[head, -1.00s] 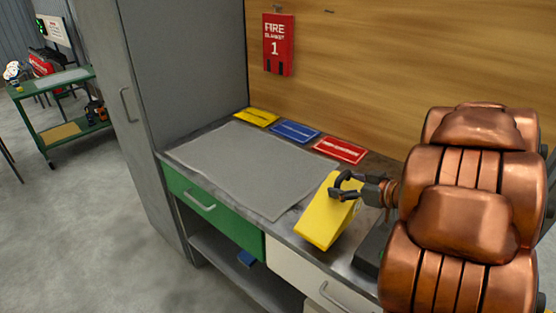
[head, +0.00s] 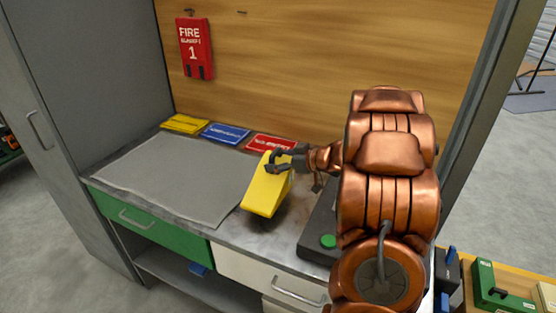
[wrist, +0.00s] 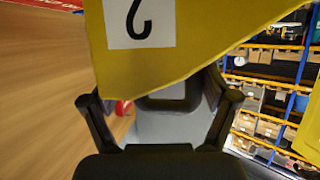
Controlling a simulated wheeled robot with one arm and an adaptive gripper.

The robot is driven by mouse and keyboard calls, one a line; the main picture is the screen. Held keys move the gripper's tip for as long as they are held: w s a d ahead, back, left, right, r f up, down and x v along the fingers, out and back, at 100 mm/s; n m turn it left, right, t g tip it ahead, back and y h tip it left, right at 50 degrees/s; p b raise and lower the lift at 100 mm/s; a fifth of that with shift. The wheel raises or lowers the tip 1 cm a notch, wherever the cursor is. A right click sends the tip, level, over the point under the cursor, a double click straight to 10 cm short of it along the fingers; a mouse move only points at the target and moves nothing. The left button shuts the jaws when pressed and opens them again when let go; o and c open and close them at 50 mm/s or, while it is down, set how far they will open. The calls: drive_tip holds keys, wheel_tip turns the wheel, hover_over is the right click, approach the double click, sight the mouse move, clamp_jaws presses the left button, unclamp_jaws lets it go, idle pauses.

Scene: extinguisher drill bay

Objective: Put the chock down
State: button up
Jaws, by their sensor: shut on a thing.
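The chock is a yellow wedge (head: 265,193) with a white label bearing a black mark, seen close up in the wrist view (wrist: 190,60). My gripper (head: 279,163) is shut on its upper part in the head view; the fingers also show in the wrist view (wrist: 160,115). The chock hangs tilted near the right edge of the grey mat (head: 165,180). A shadow lies beside it on the bench top; I cannot tell whether its lower end touches.
Yellow (head: 185,124), blue (head: 226,133) and red (head: 270,144) cards lie along the back of the bench. A dark device with a green button (head: 328,241) stands to the right. A fire blanket box (head: 194,48) hangs above. The mat is bare.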

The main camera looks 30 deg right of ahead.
drive_tip(key=shift+w+d+f+p, duration=0.5)
drive_tip(key=shift+w+d+f, duration=0.2)
drive_tip(key=shift+w+f, duration=0.3)
drive_tip(key=shift+w+d+f+p, duration=0.5)
drive_tip(key=shift+w+d+f, duration=0.2)
drive_tip(key=shift+w+f, duration=0.3)
drive_tip(key=shift+w, duration=0.1)
drive_tip(key=o, duration=1.6)
drive_tip(key=b+v, duration=0.2)
drive_tip(key=v, duration=1)
drive_tip(key=shift+r, duration=0.1)
